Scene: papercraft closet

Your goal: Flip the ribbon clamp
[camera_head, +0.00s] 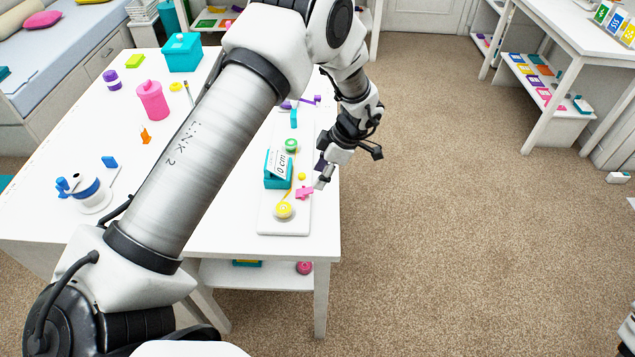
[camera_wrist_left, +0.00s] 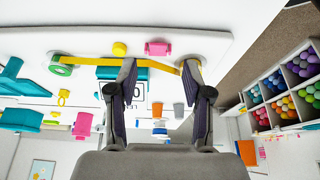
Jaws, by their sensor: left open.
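A small pink piece (camera_head: 304,192), which looks like the ribbon clamp, lies on the white board (camera_head: 268,222) near the table's right edge. It also shows in the left wrist view (camera_wrist_left: 158,48), beyond the fingertips. My left gripper (camera_head: 321,172) is open over the board's right edge, just above and right of the pink piece. In the left wrist view, its fingers (camera_wrist_left: 160,67) are spread with no object clearly held. A yellow ribbon (camera_wrist_left: 95,61) runs from a green roll (camera_wrist_left: 62,66) past the fingertips. Whether a finger touches the ribbon, I cannot tell.
A teal box (camera_head: 277,180) with a "0 cm" card and a yellow roll (camera_head: 284,210) stand on the board. A pink bottle (camera_head: 152,101) and a teal container (camera_head: 182,52) stand on the table (camera_head: 215,232).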

